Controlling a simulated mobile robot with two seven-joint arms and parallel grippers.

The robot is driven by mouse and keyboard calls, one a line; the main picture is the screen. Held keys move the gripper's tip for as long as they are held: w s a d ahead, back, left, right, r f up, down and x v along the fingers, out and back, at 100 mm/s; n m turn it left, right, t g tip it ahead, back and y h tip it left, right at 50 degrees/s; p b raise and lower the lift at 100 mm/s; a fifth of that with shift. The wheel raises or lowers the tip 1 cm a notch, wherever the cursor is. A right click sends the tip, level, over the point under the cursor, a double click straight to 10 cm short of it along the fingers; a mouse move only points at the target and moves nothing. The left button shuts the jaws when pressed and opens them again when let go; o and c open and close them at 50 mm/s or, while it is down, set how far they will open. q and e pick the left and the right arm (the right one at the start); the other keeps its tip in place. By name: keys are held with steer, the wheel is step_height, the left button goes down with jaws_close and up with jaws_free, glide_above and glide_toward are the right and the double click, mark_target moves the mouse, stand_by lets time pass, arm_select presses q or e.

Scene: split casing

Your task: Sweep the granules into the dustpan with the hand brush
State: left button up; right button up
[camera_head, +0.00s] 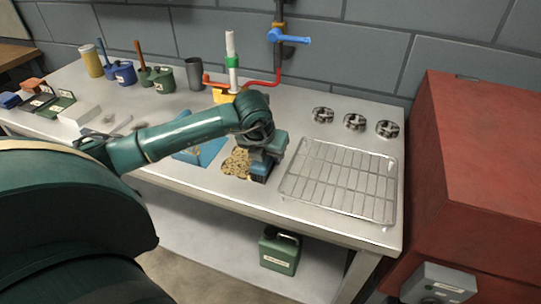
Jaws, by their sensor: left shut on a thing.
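The granules (236,163) lie in a tan patch on the light worktop. The blue dustpan (208,151) is just left of them, partly hidden behind my left forearm. My left gripper (266,153) points down at the right side of the granules. It is shut on the hand brush (261,171), whose blue head shows below the gripper at the right edge of the patch. The gripper hides the brush handle, and I cannot tell whether the bristles touch the worktop. My right gripper is not in view.
A wire rack (342,181) lies right of the brush, with several round metal parts behind it. A red cabinet (480,150) stands at the right end. A green canister (280,251) is below.

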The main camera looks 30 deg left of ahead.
mark_target(248, 161)
arm_select(q)
steer(key=shift+s+a+f, duration=0.15)
steer(key=shift+s+a, duration=0.05)
steer(key=shift+a, duration=0.3)
steer(key=shift+a, duration=0.15)
steer(key=shift+s+a+b, duration=0.2)
steer(key=shift+a+b, duration=0.25)
steer(key=shift+a, duration=0.1)
steer(key=shift+s+a+b, duration=0.15)
steer(key=shift+a+b, duration=0.15)
steer(key=shift+a, duration=0.6)
steer(key=shift+a+b, duration=0.5)
steer(key=shift+s, duration=0.1)
